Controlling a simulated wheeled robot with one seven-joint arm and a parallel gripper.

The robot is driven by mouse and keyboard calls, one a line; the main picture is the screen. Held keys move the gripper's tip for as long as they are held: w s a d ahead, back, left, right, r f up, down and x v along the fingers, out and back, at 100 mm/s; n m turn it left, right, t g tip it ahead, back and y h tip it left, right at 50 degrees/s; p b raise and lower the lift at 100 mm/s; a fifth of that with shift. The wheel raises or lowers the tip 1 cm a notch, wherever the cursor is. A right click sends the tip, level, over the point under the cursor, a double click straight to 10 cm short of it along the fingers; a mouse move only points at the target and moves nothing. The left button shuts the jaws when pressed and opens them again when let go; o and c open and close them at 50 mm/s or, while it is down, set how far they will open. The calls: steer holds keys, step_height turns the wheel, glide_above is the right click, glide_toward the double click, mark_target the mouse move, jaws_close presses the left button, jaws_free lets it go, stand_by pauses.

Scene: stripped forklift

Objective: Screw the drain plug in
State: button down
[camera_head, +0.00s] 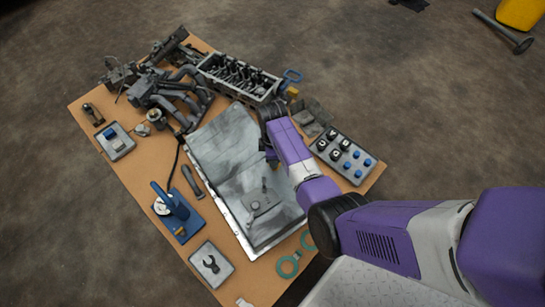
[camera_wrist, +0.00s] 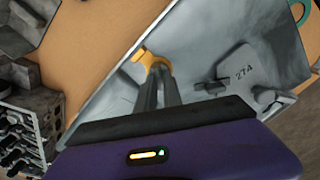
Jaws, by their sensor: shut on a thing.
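The large grey metal pan (camera_head: 222,140) lies across the middle of the table; its sloping wall also shows in the wrist view (camera_wrist: 215,38). My gripper (camera_wrist: 156,72) is shut on a small orange-yellow piece (camera_wrist: 148,56), which looks like the drain plug. It sticks out past the fingertips with a bent, T-like outline. In the head view my gripper (camera_head: 270,160) is over the right part of the pan. My arm covers part of the pan's right side. I cannot tell whether the plug touches the pan, and no drain hole is clear.
A cylinder head (camera_head: 238,78) and manifold parts (camera_head: 178,88) stand at the back. A tray of knobs (camera_head: 345,158) is on the right. A blue stand (camera_head: 176,210) and green rings (camera_head: 288,266) lie nearer.

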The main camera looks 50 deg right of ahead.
steer(key=shift+s, duration=0.1)
steer(key=m+p, duration=0.1)
steer(key=m, duration=0.4)
steer(key=shift+d+p, duration=0.1)
steer(key=shift+p, duration=0.2)
steer(key=shift+f+m, duration=0.1)
steer(key=shift+m, duration=0.6)
steer(key=shift+d+m+p, duration=0.1)
steer(key=shift+m+p, duration=0.35)
steer(key=shift+m, duration=0.65)
steer(key=m, duration=0.3)
